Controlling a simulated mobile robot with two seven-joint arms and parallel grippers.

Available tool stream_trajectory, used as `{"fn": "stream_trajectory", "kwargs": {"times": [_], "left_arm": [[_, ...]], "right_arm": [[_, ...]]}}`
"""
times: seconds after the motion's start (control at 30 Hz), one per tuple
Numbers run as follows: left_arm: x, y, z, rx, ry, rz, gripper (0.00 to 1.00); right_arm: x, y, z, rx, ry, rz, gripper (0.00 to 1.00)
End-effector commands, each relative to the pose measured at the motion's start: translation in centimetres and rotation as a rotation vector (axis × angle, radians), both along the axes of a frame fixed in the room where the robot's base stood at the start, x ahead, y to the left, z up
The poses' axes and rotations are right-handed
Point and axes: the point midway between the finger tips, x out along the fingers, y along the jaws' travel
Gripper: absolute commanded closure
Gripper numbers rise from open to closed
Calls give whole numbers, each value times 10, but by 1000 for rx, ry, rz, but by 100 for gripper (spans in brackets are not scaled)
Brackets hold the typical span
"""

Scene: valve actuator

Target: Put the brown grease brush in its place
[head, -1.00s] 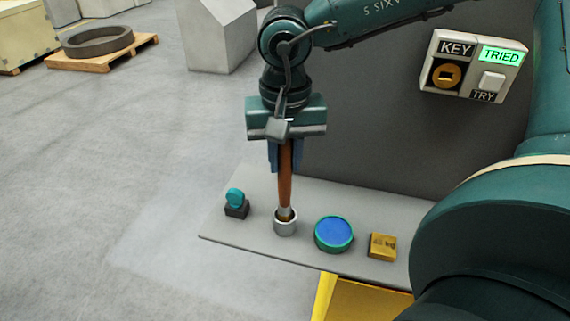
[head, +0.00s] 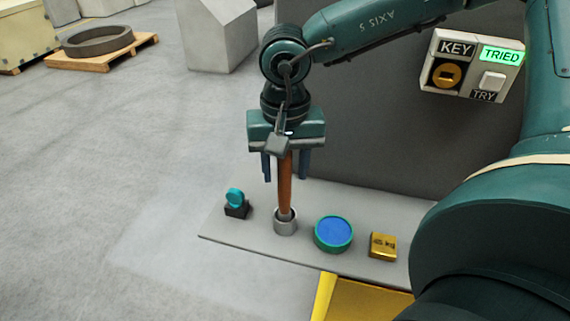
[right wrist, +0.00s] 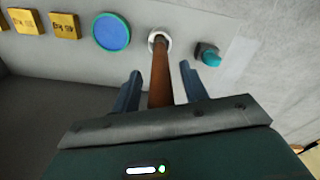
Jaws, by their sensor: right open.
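The brown grease brush (head: 285,184) stands upright with its lower end in a small grey metal cup (head: 285,226) on the shelf. My right gripper (head: 286,178) is above the cup, its two blue fingers spread on either side of the brush handle with gaps. In the right wrist view the brush (right wrist: 160,75) runs between the open fingers (right wrist: 160,80) into the round cup (right wrist: 160,36). The brush's top end is hidden by the gripper body. My left gripper is not in view.
On the grey shelf (head: 225,236) stand a teal round piece on a dark block (head: 236,204), a green-rimmed blue disc (head: 334,233) and a brass weight (head: 382,246). A KEY/TRY box (head: 470,66) with a lit TRIED sign is on the dark panel behind.

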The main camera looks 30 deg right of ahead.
Motion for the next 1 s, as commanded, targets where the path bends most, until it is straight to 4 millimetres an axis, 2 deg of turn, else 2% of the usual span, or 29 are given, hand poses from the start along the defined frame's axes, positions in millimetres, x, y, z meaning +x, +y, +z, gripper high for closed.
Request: {"fn": "stream_trajectory", "kwargs": {"times": [0.17,0.5,0.63,0.8,1.0], "left_arm": [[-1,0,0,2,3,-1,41],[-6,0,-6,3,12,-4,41],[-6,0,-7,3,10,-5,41],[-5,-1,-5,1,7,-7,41],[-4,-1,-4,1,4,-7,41]], "right_arm": [[1,0,11,-1,-4,-1,56],[0,1,82,0,-7,-1,56],[-1,1,104,-1,-4,-1,56],[-1,1,119,0,-1,0,56],[-2,1,122,-1,0,1,56]]}}
